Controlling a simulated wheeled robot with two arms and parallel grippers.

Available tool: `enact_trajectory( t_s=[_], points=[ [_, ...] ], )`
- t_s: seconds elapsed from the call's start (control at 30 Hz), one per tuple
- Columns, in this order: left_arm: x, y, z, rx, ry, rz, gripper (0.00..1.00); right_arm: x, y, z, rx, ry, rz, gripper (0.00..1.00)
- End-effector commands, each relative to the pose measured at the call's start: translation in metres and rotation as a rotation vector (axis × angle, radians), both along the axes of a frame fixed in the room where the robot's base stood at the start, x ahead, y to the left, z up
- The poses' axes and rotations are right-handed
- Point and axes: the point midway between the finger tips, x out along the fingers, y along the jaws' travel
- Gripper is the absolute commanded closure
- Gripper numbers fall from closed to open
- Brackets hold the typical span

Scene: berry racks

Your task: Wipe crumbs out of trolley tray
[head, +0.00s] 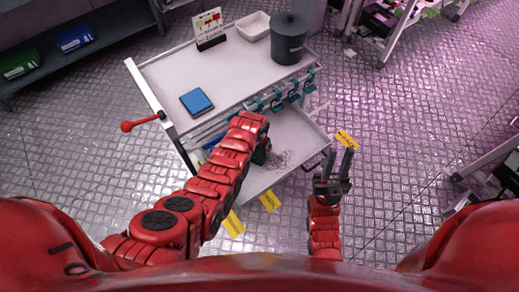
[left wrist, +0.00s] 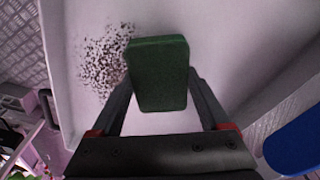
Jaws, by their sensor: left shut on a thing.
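The trolley (head: 165,75) has a pale tray (head: 290,128) pulled out below its top. Dark crumbs (head: 281,160) lie scattered in the tray; in the left wrist view the crumbs (left wrist: 103,62) form a patch left of a green sponge (left wrist: 159,72). My left gripper (left wrist: 160,100) is shut on the sponge, with a finger on each side. The sponge is at the crumbs' edge; I cannot tell whether it touches the tray floor. In the head view my left arm hides most of that gripper. My right gripper (head: 338,165) is open and empty, right of the tray.
On the trolley top are a blue pad (head: 196,102), a sign (head: 209,28), a white container (head: 253,25) and a dark lidded bin (head: 289,38). Teal-handled hooks (head: 277,100) line its edge. Yellow labels (head: 269,201) show near the tray.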

Motion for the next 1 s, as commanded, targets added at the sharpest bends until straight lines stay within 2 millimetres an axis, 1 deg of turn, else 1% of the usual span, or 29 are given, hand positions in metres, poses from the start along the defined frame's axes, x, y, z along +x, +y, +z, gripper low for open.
enact_trajectory(
  t_s=[0.63,1.0],
  points=[
    [0.0000,0.0000,-0.0020,0.000,0.000,0.000,0.65,0.0000,0.0000,-0.0015,0.000,0.000,0.000,0.73],
    [0.0000,0.0000,-0.0094,0.000,0.000,0.000,0.65,0.0000,0.0000,-0.0074,0.000,0.000,0.000,0.73]
  ],
)
